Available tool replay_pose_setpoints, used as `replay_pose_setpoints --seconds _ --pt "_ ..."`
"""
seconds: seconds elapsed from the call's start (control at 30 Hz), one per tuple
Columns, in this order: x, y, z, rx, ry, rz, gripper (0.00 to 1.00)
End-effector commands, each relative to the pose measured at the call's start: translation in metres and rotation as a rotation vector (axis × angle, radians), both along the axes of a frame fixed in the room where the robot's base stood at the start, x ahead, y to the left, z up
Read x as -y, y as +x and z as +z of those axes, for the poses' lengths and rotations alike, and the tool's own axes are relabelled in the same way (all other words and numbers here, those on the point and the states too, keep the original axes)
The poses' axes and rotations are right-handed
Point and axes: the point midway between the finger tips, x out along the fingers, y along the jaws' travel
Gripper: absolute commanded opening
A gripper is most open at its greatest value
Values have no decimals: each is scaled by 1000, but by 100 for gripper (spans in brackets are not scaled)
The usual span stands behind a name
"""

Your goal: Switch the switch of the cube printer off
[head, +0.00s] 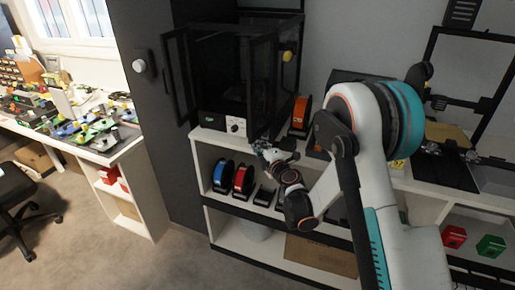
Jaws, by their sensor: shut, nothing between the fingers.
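The cube printer (222,84) is a black, box-shaped frame standing on the white shelf unit. Its dark glazed door (181,75) stands open to the left. Its low front panel carries a small green-lit display (206,115) and a pale round control (235,125) to the right of it. I cannot tell which part is the power switch or its position. My gripper (258,147) is shut and empty. It is in front of the shelf top, below and right of the front panel, and appears apart from the printer. My arm reaches in from the right.
The white shelf (204,145) holds blue (224,178) and red (244,180) spools below the printer. An orange spool (300,115) stands right of it. An open-frame printer (450,170) is at far right. A dark cabinet (165,150) stands left. Floor in front is clear.

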Motion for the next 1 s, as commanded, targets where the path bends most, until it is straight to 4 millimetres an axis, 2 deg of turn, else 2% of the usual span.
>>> replay_pose_setpoints --seconds 0.27,0.5,0.73,1.0 --pt "19 -33 -2 1 0 -3 0" --pt "37 -73 -11 0 1 -2 0" --pt "43 -86 -11 1 0 -2 0" --pt "45 -91 -9 1 0 -2 0"
